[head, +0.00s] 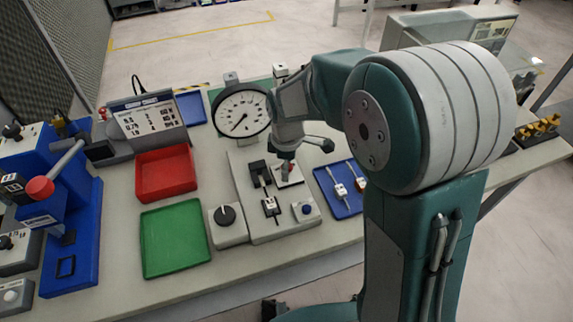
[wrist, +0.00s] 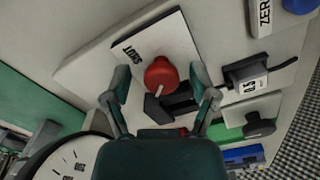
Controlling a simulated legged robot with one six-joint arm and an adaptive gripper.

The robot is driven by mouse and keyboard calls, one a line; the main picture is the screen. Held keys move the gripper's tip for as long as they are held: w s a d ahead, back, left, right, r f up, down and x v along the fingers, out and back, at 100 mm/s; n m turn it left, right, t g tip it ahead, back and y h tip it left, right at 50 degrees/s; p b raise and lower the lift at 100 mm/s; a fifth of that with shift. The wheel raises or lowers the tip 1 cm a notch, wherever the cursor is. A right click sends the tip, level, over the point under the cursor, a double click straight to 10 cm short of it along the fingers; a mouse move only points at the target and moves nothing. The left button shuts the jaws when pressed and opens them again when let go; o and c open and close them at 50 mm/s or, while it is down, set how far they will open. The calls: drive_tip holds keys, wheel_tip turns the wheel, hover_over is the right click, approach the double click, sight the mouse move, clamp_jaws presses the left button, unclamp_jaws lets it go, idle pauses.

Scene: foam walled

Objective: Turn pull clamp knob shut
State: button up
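In the wrist view, a red round knob (wrist: 161,74) with a pale line on it stands over a white plate (wrist: 150,45) with dark lettering. A black bracket (wrist: 170,106) lies beside and below the knob. My gripper (wrist: 158,86) is open, with one finger on each side of the knob and a visible gap to both. In the head view, my gripper (head: 287,155) points down at the back of the grey fixture (head: 255,226), and only a little red shows under it. Whether the knob is pulled out or in cannot be told.
A dial gauge (head: 241,113) stands behind the fixture. A box with a black rotary knob (head: 226,216) is at its left, a blue tray with parts (head: 337,190) at its right. Red (head: 166,172) and green (head: 174,240) trays and a blue press (head: 65,235) stand further left.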

drive_tip(key=shift+a, duration=0.15)
clamp_jaws()
drive_tip(key=shift+m, duration=0.4)
drive_tip(key=m, duration=0.3)
drive_tip(key=shift+m, duration=0.4)
drive_tip(key=m, duration=0.4)
drive_tip(key=shift+w+m, duration=0.1)
drive_tip(key=shift+m, duration=0.2)
drive_tip(key=m, duration=0.8)
drive_tip(key=shift+r, duration=0.1)
drive_tip(key=shift+w+m, duration=0.1)
drive_tip(key=shift+m, duration=0.4)
drive_tip(key=shift+o, duration=0.9)
unclamp_jaws()
